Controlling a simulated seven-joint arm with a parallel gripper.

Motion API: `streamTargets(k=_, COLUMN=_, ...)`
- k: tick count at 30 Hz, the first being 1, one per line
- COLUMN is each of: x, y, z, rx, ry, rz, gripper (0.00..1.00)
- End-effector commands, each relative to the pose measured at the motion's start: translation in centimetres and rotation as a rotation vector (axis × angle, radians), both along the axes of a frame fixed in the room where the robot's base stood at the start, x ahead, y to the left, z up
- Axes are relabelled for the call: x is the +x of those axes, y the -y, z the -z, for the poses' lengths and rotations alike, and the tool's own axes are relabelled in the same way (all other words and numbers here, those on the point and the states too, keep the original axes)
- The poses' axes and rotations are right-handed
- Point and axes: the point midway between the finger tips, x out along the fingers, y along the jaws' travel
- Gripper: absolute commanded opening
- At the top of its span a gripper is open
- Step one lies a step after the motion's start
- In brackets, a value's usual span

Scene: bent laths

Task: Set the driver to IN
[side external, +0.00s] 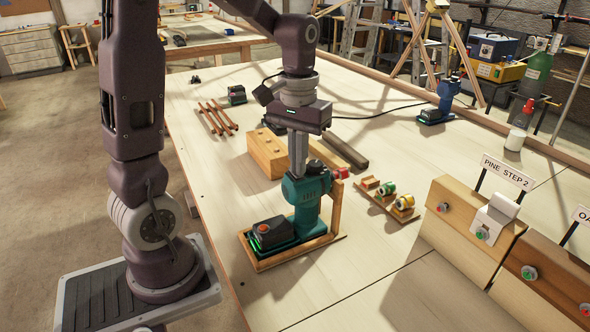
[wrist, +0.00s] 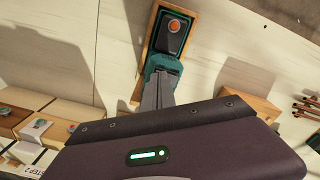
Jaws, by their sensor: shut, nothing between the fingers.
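The teal driver (side external: 307,197) stands upright in a wooden cradle (side external: 337,208) on the table. Its dark battery base (side external: 270,232) has an orange-red button and a green light. The driver also shows in the wrist view (wrist: 165,60), with its base and button (wrist: 174,26) toward the top. My gripper (side external: 298,172) points down with its fingers together at the top of the driver's body. In the wrist view the shut fingers (wrist: 158,95) reach over the teal housing. Whether the fingertips touch it I cannot tell. The IN marking is not legible in either view.
A wooden block (side external: 268,152) stands just behind the driver. A small rack with coloured collars (side external: 390,197) lies to the right. Wooden blocks with a sign, PINE STEP 2 (side external: 508,172), line the right side. A blue driver (side external: 440,102) stands farther back. The table front is clear.

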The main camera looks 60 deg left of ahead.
Motion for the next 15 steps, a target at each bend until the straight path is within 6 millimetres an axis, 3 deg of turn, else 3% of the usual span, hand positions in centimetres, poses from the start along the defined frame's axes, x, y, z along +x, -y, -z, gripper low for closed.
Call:
streamTargets(k=4, x=0.1, y=0.0, z=-0.5, rx=0.001, ry=0.001, rz=0.0, gripper=0.0)
streamTargets(k=15, x=0.1, y=0.0, z=-4.4, rx=0.002, ry=0.003, rz=0.0, gripper=0.0)
